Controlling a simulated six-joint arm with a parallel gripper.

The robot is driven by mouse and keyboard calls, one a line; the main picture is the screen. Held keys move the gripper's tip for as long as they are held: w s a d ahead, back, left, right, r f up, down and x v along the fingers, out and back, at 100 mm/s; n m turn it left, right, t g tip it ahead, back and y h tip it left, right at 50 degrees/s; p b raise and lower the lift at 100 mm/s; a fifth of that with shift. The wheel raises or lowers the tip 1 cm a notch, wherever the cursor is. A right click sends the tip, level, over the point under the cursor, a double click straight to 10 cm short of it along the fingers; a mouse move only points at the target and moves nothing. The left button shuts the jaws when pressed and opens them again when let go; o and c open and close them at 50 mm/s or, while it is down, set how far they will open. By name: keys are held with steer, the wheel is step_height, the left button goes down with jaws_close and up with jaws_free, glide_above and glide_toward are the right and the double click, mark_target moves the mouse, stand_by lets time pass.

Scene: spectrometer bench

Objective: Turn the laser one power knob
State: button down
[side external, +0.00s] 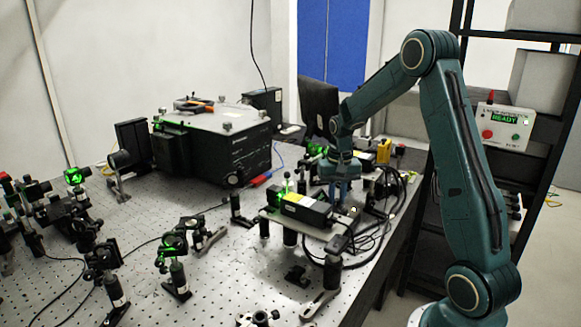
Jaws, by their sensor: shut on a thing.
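My gripper (343,196) points straight down beside the right end of a black laser box (303,208) with a pale label, raised on posts on the bench. Its fingers are shut on a small part, which fits the power knob; they hide it, and its turned angle cannot be read. Green light glows at the left end of the laser box.
Black cables (385,195) loop right of my gripper near the bench edge. A big black box (212,145) stands behind, with several optic mounts to the left. A control box (506,127) reading READY hangs on the rack. Bare perforated bench (225,270) lies in front.

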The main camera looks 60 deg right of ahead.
mark_target(337, 200)
steer(key=shift+n, duration=0.7)
steer(key=c, duration=1.3)
jaws_free()
steer(key=shift+c, duration=0.2)
steer(key=shift+r, duration=0.2)
step_height(337, 200, up, 14)
steer(key=shift+f, duration=0.25)
